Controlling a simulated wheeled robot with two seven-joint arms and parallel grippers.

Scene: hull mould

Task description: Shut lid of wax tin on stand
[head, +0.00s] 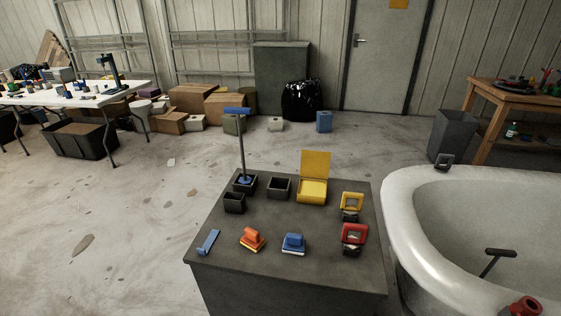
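The yellow wax tin (312,193) stands near the back edge of the dark grey stand (270,229), right of the middle. Its lid (316,164) is open and stands nearly upright at the back of the tin. The tin's yellow inside shows from above. Neither of my grippers is in the head view, and nothing touches the tin or lid.
Left of the tin are small dark boxes (279,187) and a tall blue-topped tool (241,145). Yellow and red framed pieces (352,201) stand to its right. Orange and blue blocks (293,243) lie in front. The white hull mould (405,225) borders the right.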

